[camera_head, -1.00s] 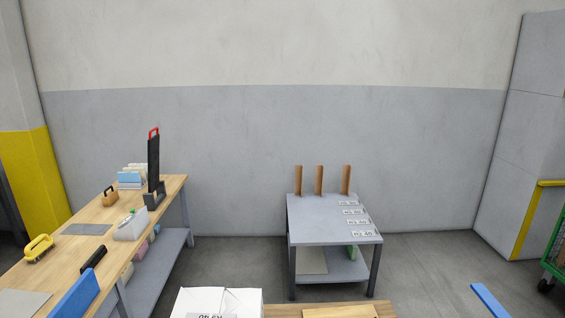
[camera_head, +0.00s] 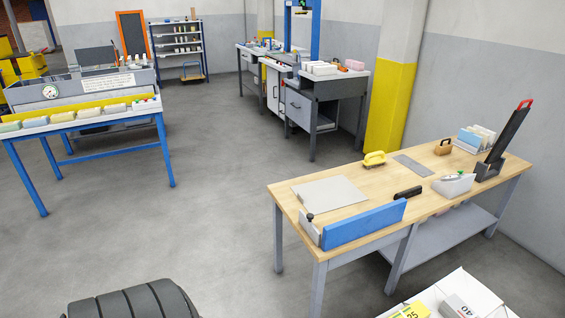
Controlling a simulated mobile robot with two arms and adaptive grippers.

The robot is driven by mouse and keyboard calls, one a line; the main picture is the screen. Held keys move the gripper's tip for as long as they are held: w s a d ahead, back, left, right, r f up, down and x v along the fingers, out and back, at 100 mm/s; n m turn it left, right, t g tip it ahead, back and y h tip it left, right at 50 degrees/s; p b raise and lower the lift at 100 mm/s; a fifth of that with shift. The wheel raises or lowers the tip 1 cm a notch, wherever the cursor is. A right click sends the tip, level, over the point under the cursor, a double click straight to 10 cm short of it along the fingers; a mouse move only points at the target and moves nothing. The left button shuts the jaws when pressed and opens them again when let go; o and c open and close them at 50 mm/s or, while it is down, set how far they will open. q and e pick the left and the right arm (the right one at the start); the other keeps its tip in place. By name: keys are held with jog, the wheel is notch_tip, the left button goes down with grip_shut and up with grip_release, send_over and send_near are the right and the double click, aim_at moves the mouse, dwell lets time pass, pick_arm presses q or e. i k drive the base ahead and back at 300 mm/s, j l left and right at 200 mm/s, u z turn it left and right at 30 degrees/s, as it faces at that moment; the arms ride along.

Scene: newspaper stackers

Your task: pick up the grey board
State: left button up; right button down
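A light grey flat board (camera_head: 330,193) lies on the near left part of the wooden-topped workbench (camera_head: 290,203). A smaller, darker grey flat piece (camera_head: 413,165) lies farther back on the same bench. I cannot tell for certain which of the two is the grey board of the task; the light one is larger.
A blue upright panel (camera_head: 365,224) stands along the bench's front edge, near the light board. A yellow-handled brush (camera_head: 374,159), a black handle (camera_head: 408,193) and a white bin (camera_head: 453,186) share the benchtop. Open floor (camera_head: 200,230) lies left of the bench.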

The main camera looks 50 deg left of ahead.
aim_at(320, 196)
jog(key=u, duration=1.35)
jog(key=i+j+z, duration=0.1)
jog(key=i+j, duration=0.1)
